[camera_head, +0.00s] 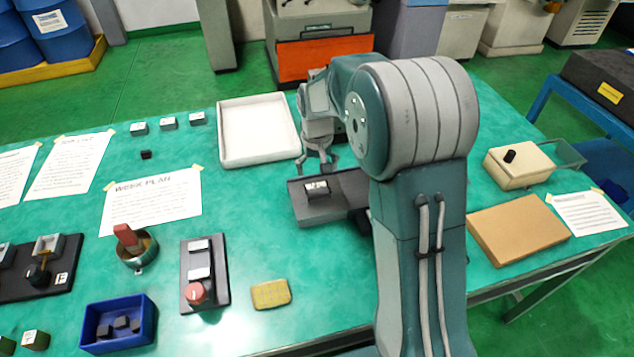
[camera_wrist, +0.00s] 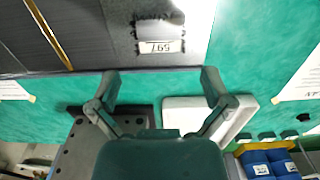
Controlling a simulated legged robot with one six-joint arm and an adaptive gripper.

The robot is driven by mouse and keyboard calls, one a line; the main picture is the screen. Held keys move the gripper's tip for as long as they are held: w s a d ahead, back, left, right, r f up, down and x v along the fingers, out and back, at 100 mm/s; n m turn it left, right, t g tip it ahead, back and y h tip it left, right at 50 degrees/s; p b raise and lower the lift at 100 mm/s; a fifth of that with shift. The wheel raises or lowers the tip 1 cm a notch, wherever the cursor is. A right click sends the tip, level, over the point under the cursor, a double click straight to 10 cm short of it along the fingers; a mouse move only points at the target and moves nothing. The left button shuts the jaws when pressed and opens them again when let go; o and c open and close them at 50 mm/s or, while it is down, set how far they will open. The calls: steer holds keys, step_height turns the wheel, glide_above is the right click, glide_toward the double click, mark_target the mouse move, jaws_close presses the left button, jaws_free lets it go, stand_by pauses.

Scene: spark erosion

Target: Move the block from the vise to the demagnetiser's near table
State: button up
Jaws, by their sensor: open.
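In the wrist view the block (camera_wrist: 160,17) shows dark and rough at the top, above a label reading 597 upside down. My gripper (camera_head: 322,166) is open and empty just behind and above the block. In the wrist view its two spread fingertips (camera_wrist: 161,78) are apart from the block. A dark base with two pale pads and a red knob (camera_head: 215,262), possibly the demagnetiser, lies front left of the fixture.
A white tray (camera_head: 226,158) stands behind the fixture. A yellow pad (camera_head: 271,293), a blue bin (camera_head: 120,338) and a round pot with a red handle (camera_head: 141,258) lie towards the front. A cream box (camera_head: 520,178) and brown board (camera_head: 517,232) lie right of my arm.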

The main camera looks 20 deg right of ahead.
mark_target(317, 189)
steer(key=s+r+t, duration=0.3)
steer(key=s+r, duration=1.1)
steer(key=r, duration=0.2)
steer(key=s+t, duration=0.2)
steer(key=s, duration=1.1)
steer(key=shift+s+t, duration=0.3)
steer(key=shift+s, duration=0.05)
steer(key=shift+w, duration=0.1)
